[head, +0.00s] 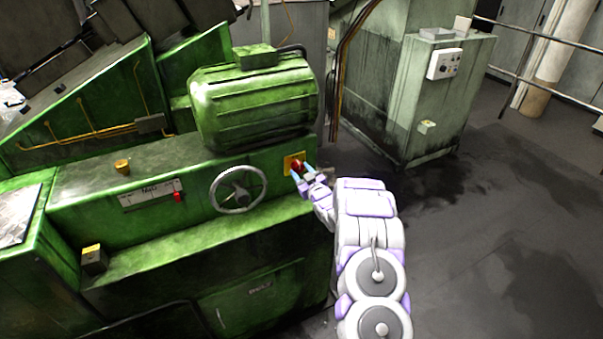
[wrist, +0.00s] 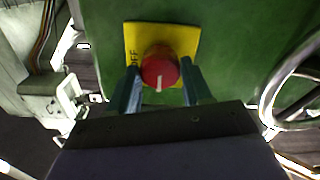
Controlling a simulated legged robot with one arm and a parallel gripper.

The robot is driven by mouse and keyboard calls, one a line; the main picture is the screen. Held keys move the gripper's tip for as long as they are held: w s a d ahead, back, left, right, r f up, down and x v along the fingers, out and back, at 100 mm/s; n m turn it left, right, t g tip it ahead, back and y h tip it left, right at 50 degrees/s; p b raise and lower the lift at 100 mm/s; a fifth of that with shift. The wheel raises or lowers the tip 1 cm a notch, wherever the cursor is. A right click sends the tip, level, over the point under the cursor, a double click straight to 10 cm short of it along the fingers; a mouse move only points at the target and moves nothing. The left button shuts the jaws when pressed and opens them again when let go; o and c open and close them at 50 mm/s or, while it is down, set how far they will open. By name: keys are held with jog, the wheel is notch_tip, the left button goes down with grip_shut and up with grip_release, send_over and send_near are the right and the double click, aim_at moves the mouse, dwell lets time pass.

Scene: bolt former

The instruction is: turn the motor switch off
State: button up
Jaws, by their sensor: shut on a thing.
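The motor switch is a red round knob (wrist: 160,68) with a white pointer line, on a yellow plate (wrist: 135,38) that bears the letters "OFF" at its left in the wrist view. In the wrist view the white line points down toward my gripper. In the head view the red knob (head: 297,165) sits on the green machine's front, right of the handwheel. My gripper (wrist: 160,82) has one finger on each side of the knob and is shut on it. In the head view my gripper (head: 302,172) reaches the knob from the right.
The green machine (head: 130,235) carries a large green motor (head: 255,100) above the switch. A metal handwheel (head: 238,189) is close to the left of the knob. A grey-green cabinet (head: 425,100) stands behind. The dark floor (head: 500,230) at right is free.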

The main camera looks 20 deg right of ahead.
jog(key=shift+m, duration=0.3)
jog(key=m+p, duration=0.2)
jog(key=p, duration=0.1)
jog(key=shift+r+m, duration=0.2)
jog(key=shift+m, duration=0.2)
jog(key=m+p, duration=0.2)
jog(key=m, duration=0.3)
jog(key=shift+d+p, duration=0.1)
jog(key=shift+p, duration=0.3)
jog(key=m+p, duration=0.1)
jog(key=m, duration=0.3)
jog(key=shift+m, duration=0.4)
jog(key=m+p, duration=0.1)
jog(key=m, duration=0.3)
jog(key=shift+f+m, duration=0.15)
jog(key=shift+m, duration=0.25)
jog(key=o, duration=1)
jog(key=shift+d+f, duration=0.1)
jog(key=shift+d, duration=0.1)
jog(key=shift+o, duration=0.2)
